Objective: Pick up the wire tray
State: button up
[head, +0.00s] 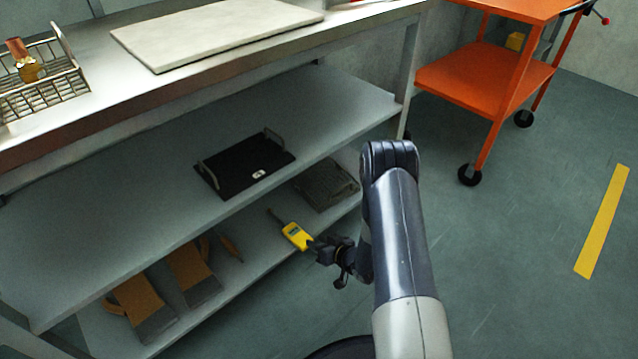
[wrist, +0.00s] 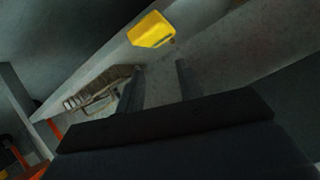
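A grey wire tray (head: 328,184) lies on the lower shelf, at its right end, partly under the edge of the shelf above. In the wrist view the wire tray (wrist: 100,86) shows left of the fingers, dim and partly hidden by the left finger. My gripper (head: 318,249) is at the front edge of the lower shelf, below and apart from the tray. In the wrist view my gripper (wrist: 158,74) has its two fingers apart, with nothing between them. Another wire basket (head: 70,88) holding an amber bottle (head: 27,68) stands on the top surface at far left.
A yellow device (head: 297,236) lies on the lower shelf close to my gripper. Brown-and-grey items (head: 192,272) lie further left there. A black tray (head: 232,178) sits on the middle shelf, above. An orange cart (head: 470,80) stands right; the floor at right is open.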

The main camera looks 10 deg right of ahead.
aim_at(338, 166)
jog(key=z, duration=0.5)
jog(key=i+z, duration=0.1)
jog(key=z, duration=0.4)
jog(key=l+z, duration=0.1)
jog(key=z, duration=0.4)
jog(key=i+z, duration=0.1)
jog(key=z, duration=0.9)
jog(key=j+z, duration=0.1)
jog(key=z, duration=0.4)
jog(key=i+z, duration=0.1)
jog(key=z, duration=0.4)
jog(key=j+z, duration=0.1)
jog(key=z, duration=0.4)
jog(key=j+z, duration=0.15)
jog(key=z, duration=0.2)
jog(key=j+z, duration=0.15)
jog(key=z, duration=0.2)
jog(key=j+u, duration=0.45)
jog(key=u, duration=0.55)
jog(key=j+u, duration=0.15)
jog(key=u, duration=0.9)
jog(key=j+u, duration=0.1)
jog(key=u, duration=0.4)
jog(key=i+u, duration=0.1)
jog(key=u, duration=1.5)
jog(key=i+u, duration=0.1)
jog(key=u, duration=0.45)
